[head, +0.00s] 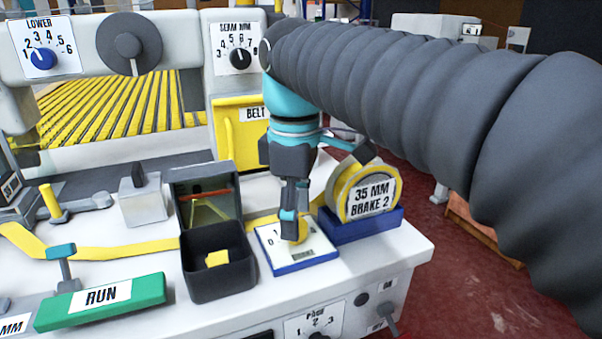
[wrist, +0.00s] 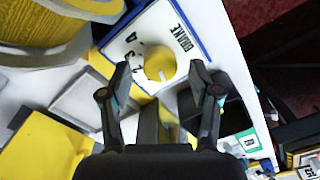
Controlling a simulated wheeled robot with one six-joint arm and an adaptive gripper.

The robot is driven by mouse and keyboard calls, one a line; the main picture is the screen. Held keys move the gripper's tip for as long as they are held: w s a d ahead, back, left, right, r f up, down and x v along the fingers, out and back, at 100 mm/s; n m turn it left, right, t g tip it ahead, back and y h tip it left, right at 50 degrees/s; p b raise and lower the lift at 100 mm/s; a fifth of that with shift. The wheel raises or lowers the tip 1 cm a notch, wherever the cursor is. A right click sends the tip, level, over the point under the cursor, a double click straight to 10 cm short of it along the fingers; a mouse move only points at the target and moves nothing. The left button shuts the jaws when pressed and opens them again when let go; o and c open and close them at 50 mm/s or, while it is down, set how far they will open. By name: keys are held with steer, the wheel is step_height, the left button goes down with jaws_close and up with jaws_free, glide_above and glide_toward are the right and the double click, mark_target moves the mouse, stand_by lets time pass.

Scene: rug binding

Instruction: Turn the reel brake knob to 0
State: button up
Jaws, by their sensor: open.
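The reel brake knob is a round yellow knob (wrist: 160,64) on a white dial plate with a blue edge (wrist: 133,35), labelled BRAKE. In the head view the knob (head: 299,231) is partly hidden behind my gripper (head: 291,222), and the plate (head: 318,250) lies on the white bench. In the wrist view my gripper (wrist: 160,72) is open, with one finger on either side of the knob. I cannot tell whether the fingers touch it. A small mark shows on the knob's lower edge. The dial digits are partly legible, and I cannot tell which one the knob points to.
A yellow tape reel labelled 35 MM BRAKE 2 (head: 364,193) stands in a blue holder (head: 361,224) right behind the plate. A dark open box (head: 219,267) is close on the left. A green RUN bar (head: 101,302) lies at the front left.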

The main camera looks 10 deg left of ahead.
step_height(320, 180, up, 11)
steer(key=shift+f, duration=0.2)
stand_by(0.5)
